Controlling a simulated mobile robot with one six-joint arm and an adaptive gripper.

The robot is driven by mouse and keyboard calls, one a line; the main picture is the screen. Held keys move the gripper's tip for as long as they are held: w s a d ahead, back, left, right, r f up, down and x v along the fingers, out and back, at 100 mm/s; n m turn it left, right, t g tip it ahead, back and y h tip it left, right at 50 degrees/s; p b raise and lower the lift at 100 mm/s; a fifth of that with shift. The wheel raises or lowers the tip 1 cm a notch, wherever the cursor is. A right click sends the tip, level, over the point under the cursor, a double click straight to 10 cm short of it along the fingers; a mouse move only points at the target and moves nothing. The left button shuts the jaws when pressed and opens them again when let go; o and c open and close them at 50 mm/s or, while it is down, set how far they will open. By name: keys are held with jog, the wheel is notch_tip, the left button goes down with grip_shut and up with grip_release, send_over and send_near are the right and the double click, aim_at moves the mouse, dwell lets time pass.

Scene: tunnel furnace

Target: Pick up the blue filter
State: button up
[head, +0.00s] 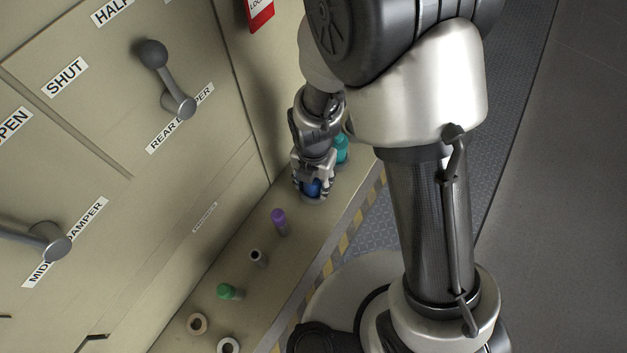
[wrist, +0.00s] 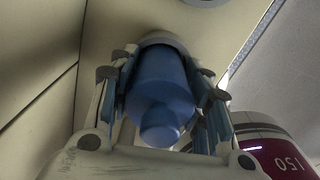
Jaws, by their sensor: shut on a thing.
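The blue filter (head: 312,188) is at the far end of the beige ledge, mostly covered by my gripper (head: 311,184) in the head view. In the wrist view the filter (wrist: 160,92) is a blue cylinder with a narrower rounded knob facing the camera. My gripper (wrist: 168,100) is shut on it, with one finger on each side. A pale grey ring (wrist: 166,39) shows at the filter's far end. I cannot tell whether the filter still sits in it or is just clear of it.
A teal object (head: 341,150) stands close behind my gripper. Nearer along the ledge are a purple cylinder (head: 279,222), a small grey holder (head: 257,258), a green-capped one (head: 229,292) and ring sockets (head: 197,324). The panel wall with the rear damper lever (head: 167,75) rises on the left.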

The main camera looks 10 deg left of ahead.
jog(key=c, duration=0.4)
jog(key=shift+c, duration=0.2)
notch_tip(320, 180, up, 20)
jog(key=p, duration=0.5)
notch_tip(320, 180, up, 6)
jog(key=p, duration=0.5)
dwell(0.4)
jog(key=shift+d, duration=0.1)
jog(key=s+d, duration=0.3)
jog(key=d, duration=0.6)
jog(key=shift+s, duration=0.4)
